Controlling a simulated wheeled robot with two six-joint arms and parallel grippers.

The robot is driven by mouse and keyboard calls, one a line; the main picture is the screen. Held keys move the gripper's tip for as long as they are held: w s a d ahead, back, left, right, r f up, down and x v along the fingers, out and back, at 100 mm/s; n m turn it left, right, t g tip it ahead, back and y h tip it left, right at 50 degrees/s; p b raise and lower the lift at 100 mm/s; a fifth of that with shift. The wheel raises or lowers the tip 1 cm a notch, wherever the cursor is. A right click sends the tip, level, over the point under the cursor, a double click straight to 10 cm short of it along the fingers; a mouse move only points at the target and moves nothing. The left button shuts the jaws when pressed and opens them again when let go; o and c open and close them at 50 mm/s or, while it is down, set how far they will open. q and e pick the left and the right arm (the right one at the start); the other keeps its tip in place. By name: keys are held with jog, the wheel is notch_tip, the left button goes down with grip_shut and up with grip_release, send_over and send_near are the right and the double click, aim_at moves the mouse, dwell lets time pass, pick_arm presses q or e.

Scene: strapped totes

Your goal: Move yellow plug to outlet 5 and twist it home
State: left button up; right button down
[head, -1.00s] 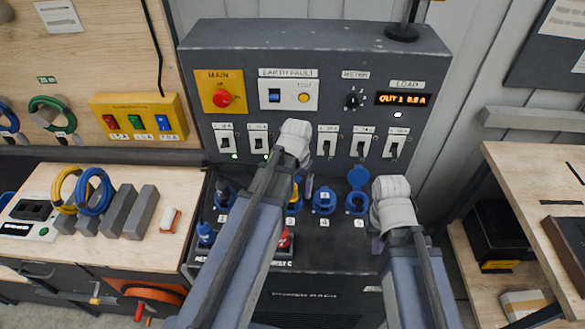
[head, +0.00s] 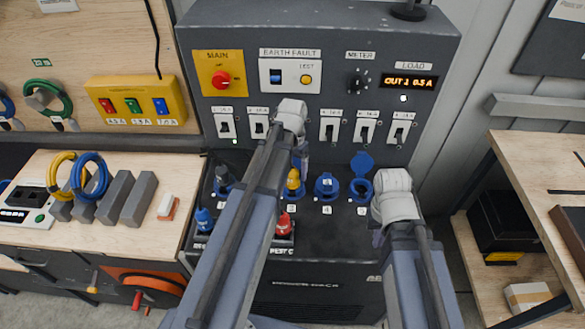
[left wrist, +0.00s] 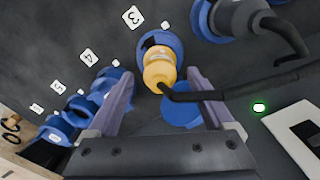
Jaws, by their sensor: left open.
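The yellow plug (head: 293,180) sits in the blue outlet marked 3 on the dark power rack. In the left wrist view the yellow plug (left wrist: 158,70) points toward me, with a black cable leading off to the right. My left gripper (head: 301,160) is open at the plug.
Outlet 4 (head: 326,185) lies between outlets 3 and 5. A blue plug (head: 204,220) and a red plug (head: 284,224) stand at the rack's front. Breaker switches (head: 330,127) line the upright panel above. A wooden bench (head: 125,165) is at left, a shelf (head: 535,175) at right.

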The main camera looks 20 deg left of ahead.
pick_arm(q)
notch_tip(320, 180, down, 4)
jog(key=b, duration=0.3)
jog(key=shift+f, duration=0.2)
pick_arm(e)
notch_tip(320, 180, down, 4)
jog(key=shift+f, duration=0.15)
pick_arm(q)
jog(key=shift+r, duration=0.1)
grip_shut()
jog(key=shift+n, duration=1.5)
jog(key=shift+n, duration=1.5)
